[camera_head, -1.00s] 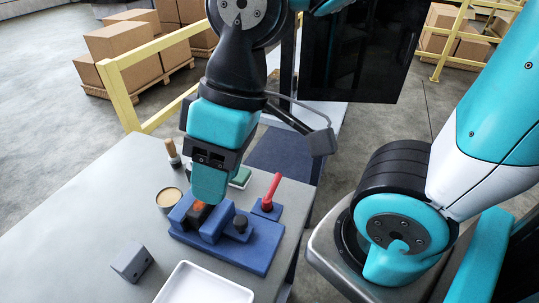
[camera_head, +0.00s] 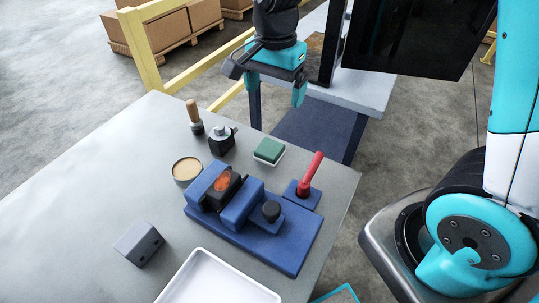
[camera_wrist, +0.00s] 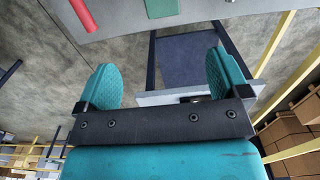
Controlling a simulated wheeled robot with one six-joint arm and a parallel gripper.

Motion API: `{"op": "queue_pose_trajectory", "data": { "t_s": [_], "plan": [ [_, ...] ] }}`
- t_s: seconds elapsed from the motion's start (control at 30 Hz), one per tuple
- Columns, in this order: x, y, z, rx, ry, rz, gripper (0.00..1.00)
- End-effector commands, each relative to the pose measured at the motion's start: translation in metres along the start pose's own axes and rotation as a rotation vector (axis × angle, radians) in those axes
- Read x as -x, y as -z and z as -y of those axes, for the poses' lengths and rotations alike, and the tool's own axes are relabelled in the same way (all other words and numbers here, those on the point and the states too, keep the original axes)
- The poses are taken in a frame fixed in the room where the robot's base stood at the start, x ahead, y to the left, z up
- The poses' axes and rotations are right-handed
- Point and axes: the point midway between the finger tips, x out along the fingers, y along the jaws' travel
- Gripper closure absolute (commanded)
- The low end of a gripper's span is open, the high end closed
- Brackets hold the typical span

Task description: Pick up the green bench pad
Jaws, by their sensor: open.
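The green bench pad (camera_head: 269,150) is a small green block with a pale base, lying on the grey table behind the blue fixture. In the wrist view a green piece of it (camera_wrist: 162,8) shows at the top edge, cut off by the frame. My gripper (camera_head: 268,84) is above and beyond the table's far edge, behind the pad and apart from it. In the wrist view its two teal fingers (camera_wrist: 160,80) are spread wide with nothing between them.
A grey block (camera_head: 139,244) and white tray (camera_head: 218,282) are nearer.

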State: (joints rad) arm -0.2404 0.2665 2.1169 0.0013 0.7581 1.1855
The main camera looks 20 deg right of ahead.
Motion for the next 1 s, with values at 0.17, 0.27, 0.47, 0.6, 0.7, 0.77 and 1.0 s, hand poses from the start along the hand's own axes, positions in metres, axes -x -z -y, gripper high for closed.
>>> {"op": "queue_pose_trajectory", "data": {
  "t_s": [0.17,0.27,0.47,0.6,0.7,0.77,1.0],
  "plan": [
    [-0.038,-0.001,-0.001,-0.001,-0.008,0.003,0.06],
    [-0.061,-0.002,-0.001,0.001,-0.008,0.003,0.06],
    [-0.098,-0.002,0.000,0.003,-0.005,0.003,0.06],
    [-0.110,-0.002,0.000,0.003,-0.001,0.001,0.06],
    [-0.115,-0.002,0.001,0.004,-0.002,0.002,0.06],
    [-0.122,-0.002,0.002,0.004,-0.003,0.002,0.06],
    [-0.156,-0.003,0.005,0.003,-0.003,0.002,0.06]
  ]
}}
